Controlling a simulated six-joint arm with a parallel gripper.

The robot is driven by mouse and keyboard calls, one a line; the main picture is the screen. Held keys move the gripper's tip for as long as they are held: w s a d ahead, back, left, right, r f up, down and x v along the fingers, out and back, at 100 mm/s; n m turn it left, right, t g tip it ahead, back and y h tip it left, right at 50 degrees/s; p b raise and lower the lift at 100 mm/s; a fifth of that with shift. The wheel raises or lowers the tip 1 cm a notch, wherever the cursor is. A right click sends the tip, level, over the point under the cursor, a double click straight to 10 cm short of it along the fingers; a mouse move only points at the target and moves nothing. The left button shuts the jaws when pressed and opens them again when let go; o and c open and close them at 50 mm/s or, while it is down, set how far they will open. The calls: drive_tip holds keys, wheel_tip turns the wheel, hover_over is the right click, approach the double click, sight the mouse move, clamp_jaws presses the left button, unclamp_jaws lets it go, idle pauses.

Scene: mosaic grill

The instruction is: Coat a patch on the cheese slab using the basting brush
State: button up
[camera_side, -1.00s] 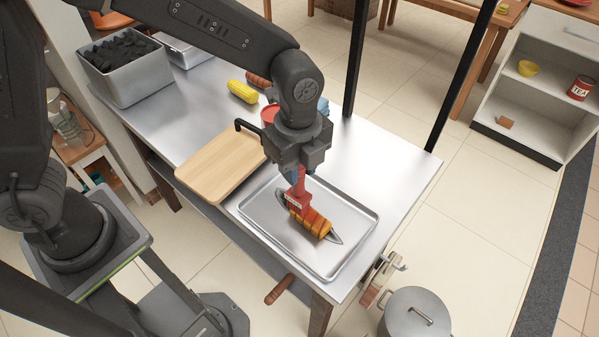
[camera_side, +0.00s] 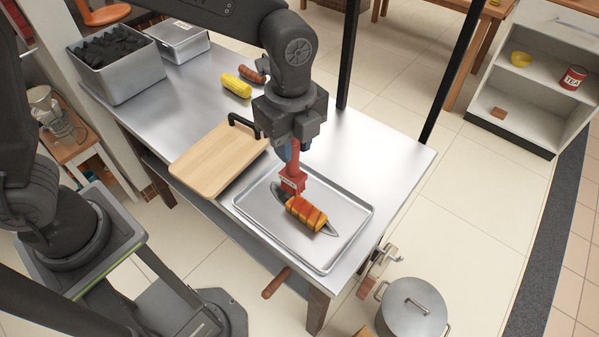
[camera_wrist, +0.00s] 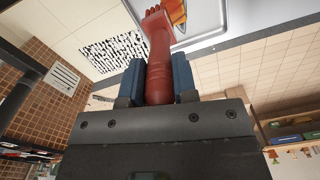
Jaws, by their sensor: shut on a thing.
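The cheese slab (camera_side: 306,213) is yellow-orange with reddish-brown bands across its top. It lies on a dark, pointed metal plate (camera_side: 332,230) in a shallow metal tray (camera_side: 268,226). My gripper (camera_side: 291,150) is above the tray, behind the slab, shut on the red basting brush (camera_side: 293,180). The brush hangs down, its head at the slab's upper-left end; whether it touches is unclear. In the wrist view, the blue fingers of my gripper (camera_wrist: 159,80) clasp the brush's red handle (camera_wrist: 158,60). An orange corner of the slab (camera_wrist: 177,12) shows beyond the brush head.
A wooden cutting board (camera_side: 215,160) lies left of the tray. A yellow corn cob (camera_side: 236,86), a brown sausage-like item (camera_side: 251,74), a coal bin (camera_side: 118,75) and a lidded metal box (camera_side: 180,42) are farther back. A dark post (camera_side: 349,60) rises at the table's far edge.

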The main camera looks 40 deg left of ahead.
drive_tip(key=shift+w+d+f, duration=1.7)
drive_tip(key=shift+d+f, duration=0.55)
drive_tip(key=shift+f, duration=1.85)
drive_tip(key=s+r, duration=0.3)
drive_tip(key=r, duration=0.5)
drive_tip(key=shift+s+a, duration=0.15)
drive_tip(key=shift+s, duration=0.2)
drive_tip(key=shift+r, duration=0.1)
